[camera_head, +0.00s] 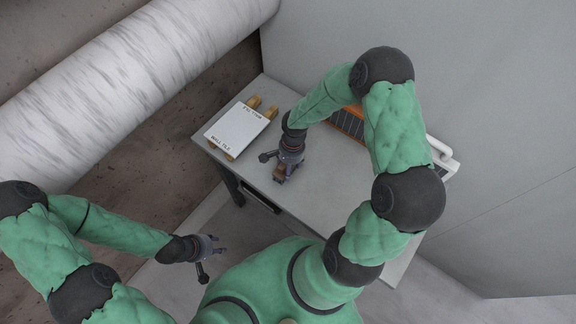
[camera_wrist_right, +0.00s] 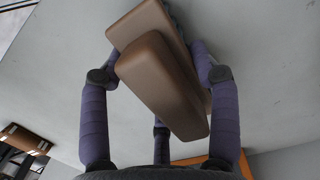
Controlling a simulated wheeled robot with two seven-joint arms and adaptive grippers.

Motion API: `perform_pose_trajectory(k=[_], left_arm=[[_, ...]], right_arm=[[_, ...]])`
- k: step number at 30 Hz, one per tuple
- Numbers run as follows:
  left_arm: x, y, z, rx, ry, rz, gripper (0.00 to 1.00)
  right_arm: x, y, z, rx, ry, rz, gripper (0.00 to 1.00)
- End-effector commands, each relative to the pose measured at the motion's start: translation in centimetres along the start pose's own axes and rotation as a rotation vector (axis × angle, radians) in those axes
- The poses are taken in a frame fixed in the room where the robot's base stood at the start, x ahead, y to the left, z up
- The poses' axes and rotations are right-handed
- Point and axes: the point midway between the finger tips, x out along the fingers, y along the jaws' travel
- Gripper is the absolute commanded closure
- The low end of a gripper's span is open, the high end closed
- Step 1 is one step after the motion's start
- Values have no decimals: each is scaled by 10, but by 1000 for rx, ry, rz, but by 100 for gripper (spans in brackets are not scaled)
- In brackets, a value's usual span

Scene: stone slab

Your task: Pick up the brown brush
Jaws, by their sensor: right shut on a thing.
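The brown brush (camera_wrist_right: 160,85) fills the middle of the right wrist view, with a smooth brown body and a strip of dark bristles at its upper edge. My right gripper (camera_wrist_right: 157,60) is shut on it, with purple fingers on both sides and another below. In the head view the right gripper (camera_head: 287,166) is over the front part of the slab, and only a small bit of the brush (camera_head: 280,173) shows under it. I cannot tell whether the brush touches the slab. My left gripper (camera_head: 208,257) is open and empty, off the slab's front left.
A white wall tile box (camera_head: 237,130) lies on wooden pieces (camera_head: 268,113) at the slab's left end. An orange-edged rack (camera_head: 347,122) and a white piece (camera_head: 441,157) are at the back, partly behind my right arm. The slab (camera_head: 325,183) is bare in the middle.

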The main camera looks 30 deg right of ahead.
Motion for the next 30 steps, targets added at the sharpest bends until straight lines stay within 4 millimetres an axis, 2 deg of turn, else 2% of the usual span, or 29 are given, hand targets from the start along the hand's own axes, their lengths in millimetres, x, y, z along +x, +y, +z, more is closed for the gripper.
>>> perform_pose_trajectory(k=[7, 12, 23, 30], left_arm=[[-2, 1, 0, 0, 0, 0, 60], [-7, 2, 0, 0, 0, 0, 60], [-19, 7, 1, 0, 0, 0, 60], [-22, 8, 1, 0, 0, 0, 60]], right_arm=[[-12, 0, 1, -1, 2, -1, 73], [-36, 0, 4, -1, 3, -3, 73], [-94, 51, 29, 1, 3, -3, 73], [-109, 94, 47, 2, 2, -1, 73]])
